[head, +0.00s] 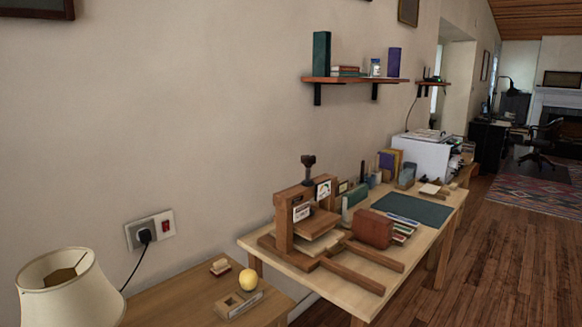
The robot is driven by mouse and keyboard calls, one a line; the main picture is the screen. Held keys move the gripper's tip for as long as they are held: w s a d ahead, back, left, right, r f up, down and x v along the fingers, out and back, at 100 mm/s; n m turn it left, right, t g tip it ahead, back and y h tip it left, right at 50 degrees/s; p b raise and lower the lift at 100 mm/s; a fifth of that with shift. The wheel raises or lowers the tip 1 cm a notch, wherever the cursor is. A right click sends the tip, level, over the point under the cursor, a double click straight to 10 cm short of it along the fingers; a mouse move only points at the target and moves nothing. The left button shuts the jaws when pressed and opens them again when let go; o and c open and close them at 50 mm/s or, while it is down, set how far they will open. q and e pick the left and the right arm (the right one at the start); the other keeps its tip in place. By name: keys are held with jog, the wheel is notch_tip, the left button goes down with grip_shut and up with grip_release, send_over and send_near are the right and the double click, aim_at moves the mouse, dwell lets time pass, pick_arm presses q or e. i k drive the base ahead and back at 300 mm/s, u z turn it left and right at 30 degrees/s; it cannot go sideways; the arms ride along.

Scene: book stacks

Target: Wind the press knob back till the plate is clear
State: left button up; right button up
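The press is a wooden frame (285,228) at the near end of the long table. A dark knob (308,161) stands upright on top of it, on a dark screw. The press plate (316,224) looks like a brown wooden board inside the frame. Something pale and flat (318,244) lies under the plate; I cannot tell whether the plate touches it. Small white labels or dials are fixed to the frame. Neither of my grippers shows in the head view.
A brown block (372,229), small books and a dark green mat (412,209) lie right of the press. Wooden rails (352,275) stick out at its front. A side table with a yellow ball (248,279) and a lamp (67,288) stand at lower left. A shelf (354,80) hangs above.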

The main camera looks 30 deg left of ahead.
aim_at(308, 161)
jog(key=z, duration=0.65)
jog(key=i, duration=1.45)
jog(key=u, duration=0.65)
